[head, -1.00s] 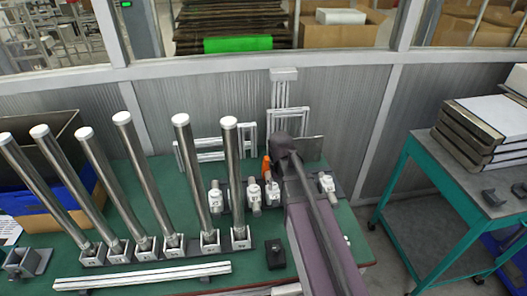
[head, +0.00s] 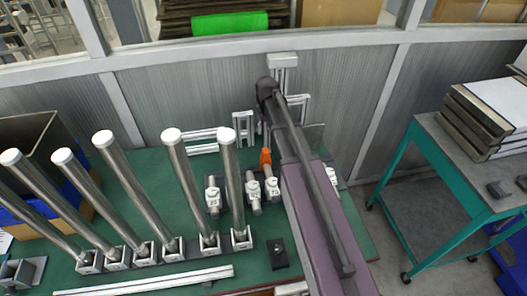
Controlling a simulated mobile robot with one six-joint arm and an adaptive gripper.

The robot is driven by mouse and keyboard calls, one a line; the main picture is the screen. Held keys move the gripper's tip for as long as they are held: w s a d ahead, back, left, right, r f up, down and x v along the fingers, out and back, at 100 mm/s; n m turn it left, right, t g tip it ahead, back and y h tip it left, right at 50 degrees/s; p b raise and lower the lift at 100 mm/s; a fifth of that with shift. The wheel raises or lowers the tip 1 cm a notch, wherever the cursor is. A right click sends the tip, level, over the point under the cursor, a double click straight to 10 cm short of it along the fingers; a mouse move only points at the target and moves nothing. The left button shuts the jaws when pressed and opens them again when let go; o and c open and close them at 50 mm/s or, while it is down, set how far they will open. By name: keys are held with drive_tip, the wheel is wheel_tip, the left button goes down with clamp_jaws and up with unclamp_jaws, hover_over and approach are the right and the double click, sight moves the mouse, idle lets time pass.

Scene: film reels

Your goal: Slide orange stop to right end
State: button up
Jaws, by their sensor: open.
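The orange stop (head: 266,157) is a small upright piece at the back of the green table, just left of my arm. It stands behind a labelled white fitting (head: 272,188) in a row of similar fittings. My arm's purple link rises from the bottom right, and its dark rounded end is above and beyond the orange stop in the picture. I cannot make out my gripper's fingers. The arm hides the table right of the stop, including most of the fitting at the row's right end.
Several tall steel tubes with white caps (head: 172,134) lean in labelled holders at the left. A pale metal rail (head: 145,281) lies in front, with a small black block (head: 277,252) near it. A grey wall (head: 340,90) stands behind. A teal cart (head: 440,165) stands at right.

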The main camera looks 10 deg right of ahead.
sight(266, 151)
drive_tip(key=shift+s, duration=0.1)
drive_tip(key=shift+a+f, duration=0.15)
wheel_tip(266, 151, down, 13)
drive_tip(key=b, duration=1.3)
drive_tip(key=shift+f+b, duration=0.2)
drive_tip(key=shift+b, duration=0.2)
idle(0.3)
clamp_jaws()
